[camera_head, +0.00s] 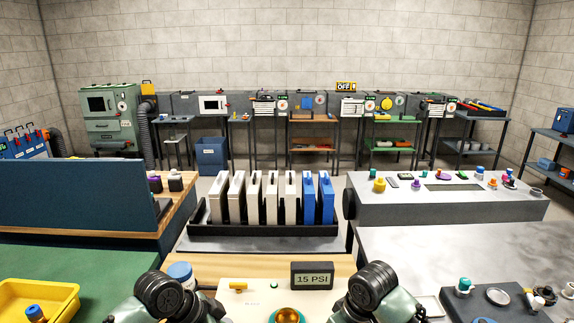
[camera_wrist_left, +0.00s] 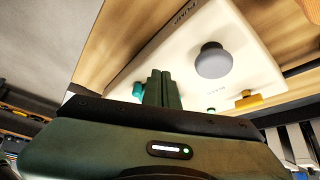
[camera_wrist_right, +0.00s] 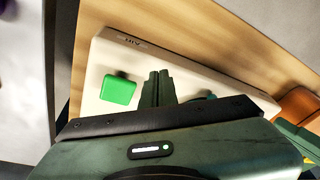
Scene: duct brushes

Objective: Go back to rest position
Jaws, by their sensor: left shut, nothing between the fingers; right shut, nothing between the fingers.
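My left gripper (camera_wrist_left: 163,88) shows in the left wrist view with its two dark fingers together and nothing between them. The fingers appear over a cream panel (camera_wrist_left: 185,55), close to a teal part (camera_wrist_left: 138,90); contact cannot be told. My right gripper (camera_wrist_right: 157,86) shows in the right wrist view, also shut and empty. Its fingers appear over a cream panel (camera_wrist_right: 118,58), beside a green square button (camera_wrist_right: 118,89). In the head view my two arms come in at the bottom edge, and the fingers are not visible there.
The cream panel (camera_head: 252,298) lies on a wooden bench before me, below a "15 PSI" display (camera_head: 312,279). A black rack (camera_head: 262,230) of white and blue upright pieces stands behind. A yellow tray (camera_head: 50,291) is at left, a grey console (camera_head: 440,208) at right.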

